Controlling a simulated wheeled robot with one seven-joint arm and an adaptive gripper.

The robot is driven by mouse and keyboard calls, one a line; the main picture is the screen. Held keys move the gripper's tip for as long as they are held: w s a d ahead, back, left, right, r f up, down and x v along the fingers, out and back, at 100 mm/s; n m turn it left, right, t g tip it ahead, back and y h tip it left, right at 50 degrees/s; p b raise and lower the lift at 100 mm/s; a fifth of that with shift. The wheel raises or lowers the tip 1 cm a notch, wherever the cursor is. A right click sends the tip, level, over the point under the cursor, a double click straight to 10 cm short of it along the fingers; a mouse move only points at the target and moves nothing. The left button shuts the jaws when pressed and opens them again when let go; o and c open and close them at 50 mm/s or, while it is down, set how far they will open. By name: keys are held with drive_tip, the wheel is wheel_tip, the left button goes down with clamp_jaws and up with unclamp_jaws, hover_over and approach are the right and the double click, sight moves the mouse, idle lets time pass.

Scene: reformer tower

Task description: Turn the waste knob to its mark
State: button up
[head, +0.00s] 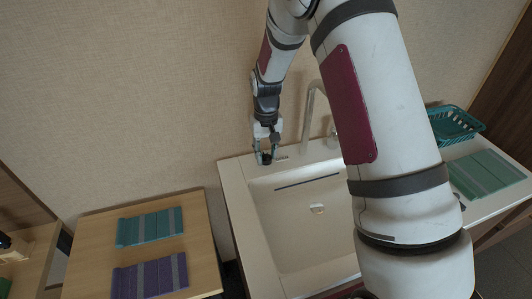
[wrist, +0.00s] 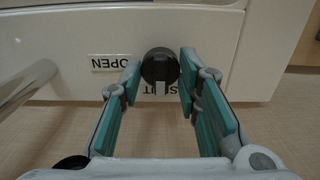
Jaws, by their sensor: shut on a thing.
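The waste knob (wrist: 160,66) is round and black with a pale pointer mark (wrist: 160,88) on its lower side in the wrist view. A label reading OPEN (wrist: 108,62) is left of it; a label reading SHUT (wrist: 140,83) lies by the pointer, partly covered by the knob and a finger. My gripper (wrist: 160,76) has its two teal-padded fingers on either side of the knob and is shut on it. In the head view my gripper (head: 266,149) reaches down to the small dark knob (head: 266,158) at the sink's back left corner.
The white sink (head: 290,215) has a drain and a slot, and a tap (head: 308,115) stands right of my gripper. A wooden table (head: 95,227) with teal and purple mats is at left. A teal basket (head: 455,124) stands at right. The wall is close behind.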

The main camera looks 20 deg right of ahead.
sight(266, 154)
drive_tip(key=shift+w+r, duration=0.1)
idle(0.3)
drive_tip(key=o, duration=1.2)
drive_tip(key=shift+c, duration=0.2)
wheel_tip(266, 154, up, 12)
